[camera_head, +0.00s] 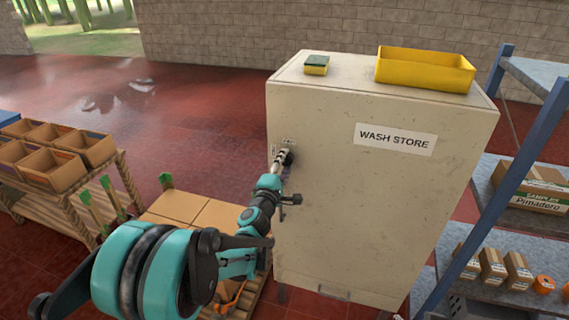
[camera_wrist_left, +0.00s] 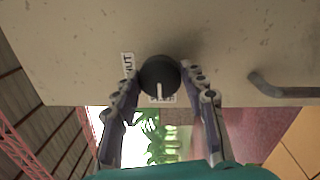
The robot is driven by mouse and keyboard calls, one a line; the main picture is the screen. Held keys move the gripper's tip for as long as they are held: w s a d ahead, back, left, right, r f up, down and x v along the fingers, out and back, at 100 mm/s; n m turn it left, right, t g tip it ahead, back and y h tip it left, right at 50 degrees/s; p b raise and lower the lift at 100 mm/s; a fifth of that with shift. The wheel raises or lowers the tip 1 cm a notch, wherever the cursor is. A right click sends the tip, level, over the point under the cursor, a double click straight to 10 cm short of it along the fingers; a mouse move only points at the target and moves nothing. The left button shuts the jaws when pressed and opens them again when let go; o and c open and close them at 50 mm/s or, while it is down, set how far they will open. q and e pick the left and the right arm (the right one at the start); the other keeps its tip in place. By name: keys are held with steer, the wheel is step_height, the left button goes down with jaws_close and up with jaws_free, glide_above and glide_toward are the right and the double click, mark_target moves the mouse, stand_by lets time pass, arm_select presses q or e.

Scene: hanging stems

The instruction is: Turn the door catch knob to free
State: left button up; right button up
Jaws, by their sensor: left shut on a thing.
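The white cabinet marked WASH STORE (camera_head: 345,230) stands in the middle of the head view. Its dark round door catch knob (camera_head: 289,157) is near the door's left edge, partly hidden by my left gripper (camera_head: 283,157). In the left wrist view the knob (camera_wrist_left: 160,75) sits between the two fingers, and the gripper is shut on it. A white line on the knob points down in that picture, toward a small label (camera_wrist_left: 162,100) partly covered and hard to read. Another label ending in "UT" (camera_wrist_left: 127,63) is at the knob's left. My right gripper is not in view.
A dark bar handle (camera_head: 291,200) is below the knob. A yellow tray (camera_head: 425,70) and a sponge (camera_head: 316,65) lie on the cabinet top. Shelving with boxes (camera_head: 535,195) stands right; a wooden bench with crates (camera_head: 55,165) stands left. Cardboard boxes (camera_head: 190,212) are beside my arm.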

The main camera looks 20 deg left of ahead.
arm_select(q)
steer(key=o, duration=1.2)
steer(key=shift+c, duration=0.2)
steer(key=s, duration=1.2)
steer(key=shift+a+f, duration=0.2)
steer(key=shift+f, duration=0.2)
